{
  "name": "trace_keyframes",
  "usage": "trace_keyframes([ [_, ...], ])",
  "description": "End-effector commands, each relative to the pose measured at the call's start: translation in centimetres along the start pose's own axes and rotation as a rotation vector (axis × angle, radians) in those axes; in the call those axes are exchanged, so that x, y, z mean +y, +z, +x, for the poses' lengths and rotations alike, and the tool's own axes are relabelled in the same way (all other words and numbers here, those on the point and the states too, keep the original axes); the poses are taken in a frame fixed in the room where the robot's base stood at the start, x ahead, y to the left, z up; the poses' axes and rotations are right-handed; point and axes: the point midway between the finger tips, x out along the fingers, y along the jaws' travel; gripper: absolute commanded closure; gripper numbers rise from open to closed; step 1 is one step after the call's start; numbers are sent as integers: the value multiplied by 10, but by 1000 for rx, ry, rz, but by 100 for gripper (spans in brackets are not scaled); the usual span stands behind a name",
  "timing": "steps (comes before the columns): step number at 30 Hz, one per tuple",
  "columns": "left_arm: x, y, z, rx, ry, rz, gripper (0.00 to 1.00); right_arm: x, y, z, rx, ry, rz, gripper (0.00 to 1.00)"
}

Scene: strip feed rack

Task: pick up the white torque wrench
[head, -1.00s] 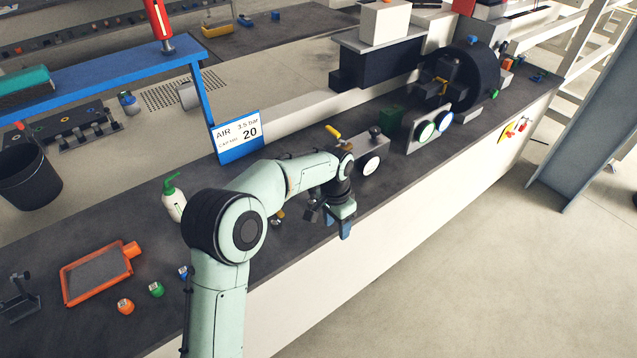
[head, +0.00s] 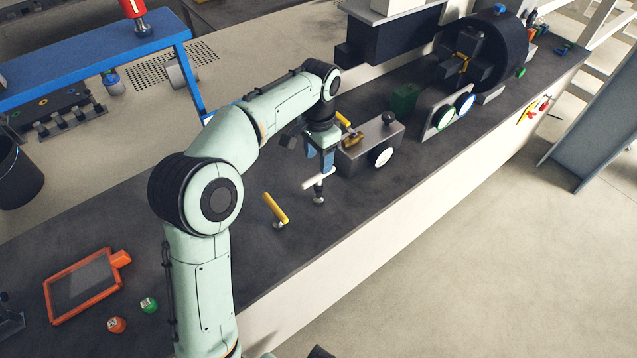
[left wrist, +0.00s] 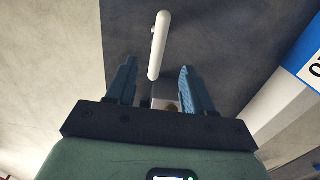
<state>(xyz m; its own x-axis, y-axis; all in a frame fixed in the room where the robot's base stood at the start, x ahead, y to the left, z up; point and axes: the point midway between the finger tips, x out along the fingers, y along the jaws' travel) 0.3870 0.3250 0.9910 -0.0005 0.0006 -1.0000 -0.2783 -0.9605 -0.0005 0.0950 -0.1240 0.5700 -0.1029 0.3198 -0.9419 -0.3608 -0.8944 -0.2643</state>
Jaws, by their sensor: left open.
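The white torque wrench (head: 318,180) stands near the front of the dark bench, its white handle raised above a small metal foot. It also shows in the left wrist view (left wrist: 159,42), its handle pointing up the picture. My left gripper (head: 321,158) is open and empty, its blue fingers pointing down just above and behind the white handle. In the left wrist view, the handle's near end lies between the two fingertips (left wrist: 156,72). Whether a finger touches it, I cannot tell. My right gripper does not show.
A yellow-handled tool (head: 275,208) stands to the left of the white one. A grey block with a white round face (head: 372,145) sits close on the right. An orange-framed tablet (head: 85,285) lies at left. The bench front is clear.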

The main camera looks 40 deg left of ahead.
Motion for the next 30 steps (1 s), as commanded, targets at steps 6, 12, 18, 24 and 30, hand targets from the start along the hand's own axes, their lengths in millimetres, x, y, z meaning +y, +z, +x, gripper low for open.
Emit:
trace_keyframes([
  [6, 0, 0, 38, -1, 0, 0, 48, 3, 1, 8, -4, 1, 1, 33],
  [12, 1, 0, 51, -1, 0, 0, 48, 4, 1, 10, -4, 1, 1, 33],
  [18, 5, 0, 81, -3, 2, -1, 48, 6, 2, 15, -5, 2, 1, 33],
  [24, 4, -1, 97, 0, 0, -1, 48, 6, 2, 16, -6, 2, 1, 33],
  [30, 4, -1, 96, 1, 0, -1, 48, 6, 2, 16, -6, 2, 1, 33],
])
